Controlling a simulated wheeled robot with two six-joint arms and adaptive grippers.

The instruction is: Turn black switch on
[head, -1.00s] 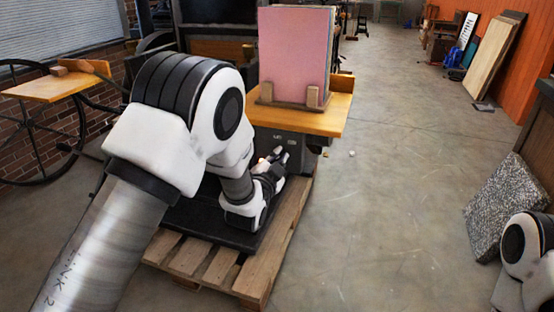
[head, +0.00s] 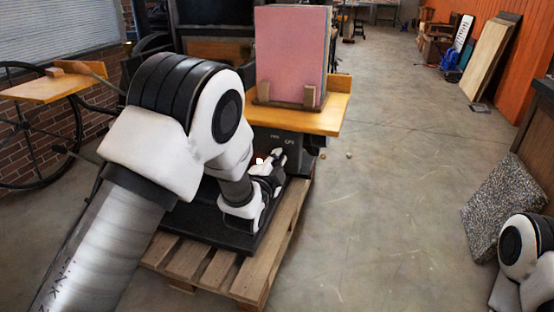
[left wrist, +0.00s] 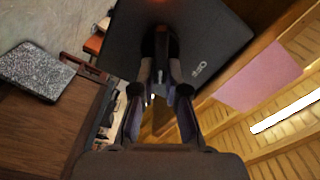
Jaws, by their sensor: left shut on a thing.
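The black switch (left wrist: 159,42) is a small dark knob on the face of a dark grey control box (head: 299,146), with white lettering beside it. My left gripper (head: 277,161) is at the front of this box, low under the wooden table. In the left wrist view its two fingers (left wrist: 159,66) come together on the switch. The fingertips and the gripper hide part of the switch, so its exact turn angle cannot be told. My right gripper is not in view; only part of my right arm shows at the lower right.
A wooden table (head: 327,122) above the box carries upright pink boards (head: 291,55). The machine stands on a wooden pallet (head: 262,281). A speckled slab (head: 505,202) leans at the right. The concrete floor between is clear.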

